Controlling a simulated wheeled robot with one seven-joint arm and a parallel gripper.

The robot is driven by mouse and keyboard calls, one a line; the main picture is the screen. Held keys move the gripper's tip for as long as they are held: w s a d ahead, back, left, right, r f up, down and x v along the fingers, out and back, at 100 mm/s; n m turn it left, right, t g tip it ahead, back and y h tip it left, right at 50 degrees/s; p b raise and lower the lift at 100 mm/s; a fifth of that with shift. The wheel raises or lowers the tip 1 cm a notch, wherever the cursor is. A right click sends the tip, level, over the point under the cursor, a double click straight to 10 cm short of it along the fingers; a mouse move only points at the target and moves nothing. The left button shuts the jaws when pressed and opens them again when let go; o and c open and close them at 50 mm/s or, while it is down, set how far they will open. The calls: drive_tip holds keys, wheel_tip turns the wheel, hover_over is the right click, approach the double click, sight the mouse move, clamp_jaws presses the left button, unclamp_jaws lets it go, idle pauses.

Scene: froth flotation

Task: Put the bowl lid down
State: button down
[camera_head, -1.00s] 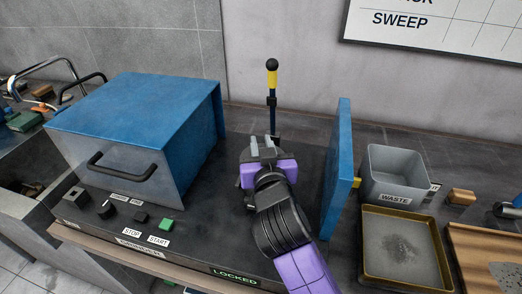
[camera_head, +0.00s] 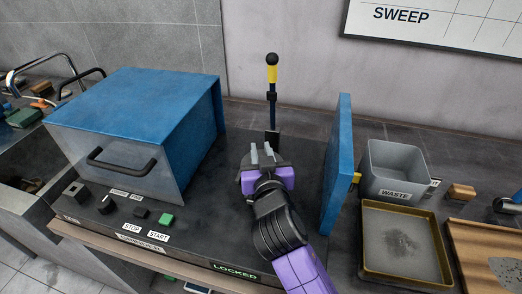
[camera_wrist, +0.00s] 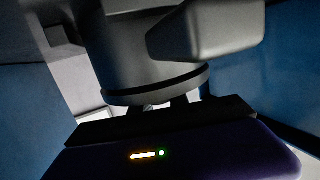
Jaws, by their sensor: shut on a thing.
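My gripper (camera_head: 262,154), on the purple wrist, is over the dark machine top (camera_head: 215,185), in front of the lever and between the two blue parts. Its grey jaws are shut on a dark piece, taken as the bowl lid, which is mostly hidden in the head view. In the wrist view a dark grey round piece with a flanged rim (camera_wrist: 155,85) is close ahead of the purple gripper body; I cannot tell whether it touches the surface below.
A blue box (camera_head: 135,100) with a black handle stands left, a blue upright panel (camera_head: 337,165) close right. A black and yellow lever (camera_head: 272,75) stands behind. The grey waste bin (camera_head: 395,183) and brass-rimmed tray (camera_head: 363,262) are further right. The front-left machine top has buttons.

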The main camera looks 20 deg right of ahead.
drive_tip(key=shift+f, duration=0.15)
drive_tip(key=c, duration=1.3)
unclamp_jaws()
drive_tip(key=shift+r+p, duration=0.3)
drive_tip(key=shift+r, duration=0.1)
drive_tip(key=b+v, duration=0.1)
drive_tip(key=v, duration=1)
drive_tip(key=shift+r, duration=0.15)
drive_tip(key=shift+s+a+r, duration=0.1)
drive_tip(key=shift+s+r, duration=0.05)
drive_tip(key=shift+s, duration=0.35)
